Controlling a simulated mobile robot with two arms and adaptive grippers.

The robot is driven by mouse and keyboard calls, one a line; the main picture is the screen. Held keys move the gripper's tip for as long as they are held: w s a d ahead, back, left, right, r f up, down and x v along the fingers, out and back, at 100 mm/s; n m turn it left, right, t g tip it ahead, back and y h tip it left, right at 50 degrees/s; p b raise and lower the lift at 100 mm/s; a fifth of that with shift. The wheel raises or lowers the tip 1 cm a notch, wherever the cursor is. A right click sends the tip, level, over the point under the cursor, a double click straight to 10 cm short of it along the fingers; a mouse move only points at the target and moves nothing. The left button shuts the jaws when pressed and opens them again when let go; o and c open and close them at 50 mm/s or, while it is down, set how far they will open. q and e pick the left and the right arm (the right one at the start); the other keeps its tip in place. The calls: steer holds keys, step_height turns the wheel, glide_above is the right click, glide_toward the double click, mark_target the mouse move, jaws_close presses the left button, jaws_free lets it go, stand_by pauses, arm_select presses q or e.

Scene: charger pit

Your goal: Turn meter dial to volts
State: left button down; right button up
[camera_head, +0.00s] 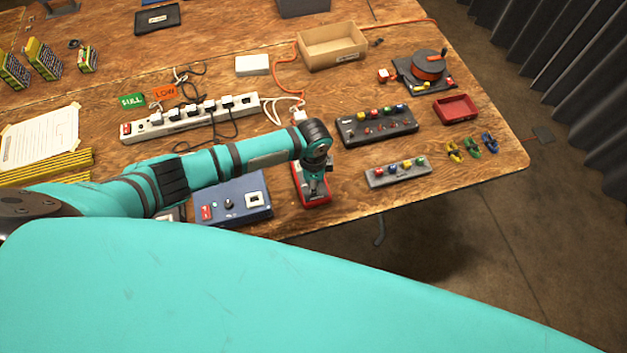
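My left arm reaches in from the left over the wooden table (370,195), and its gripper (314,190) points down over a small red-edged device (322,201), which looks like the meter. The gripper covers most of the meter's face, so the dial is hidden. I cannot tell whether the fingers touch the dial or whether they are open or shut. My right gripper is not in view.
A blue box (240,203) with a knob and red switch lies left of the meter. A grey block with coloured knobs (398,173) lies to its right, and a black panel (377,126) behind. A white power strip (190,118) lies behind my arm. The table's front edge is close.

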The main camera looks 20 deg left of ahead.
arm_select(q)
steer(key=c, duration=1.1)
jaws_free()
step_height(320, 180, up, 12)
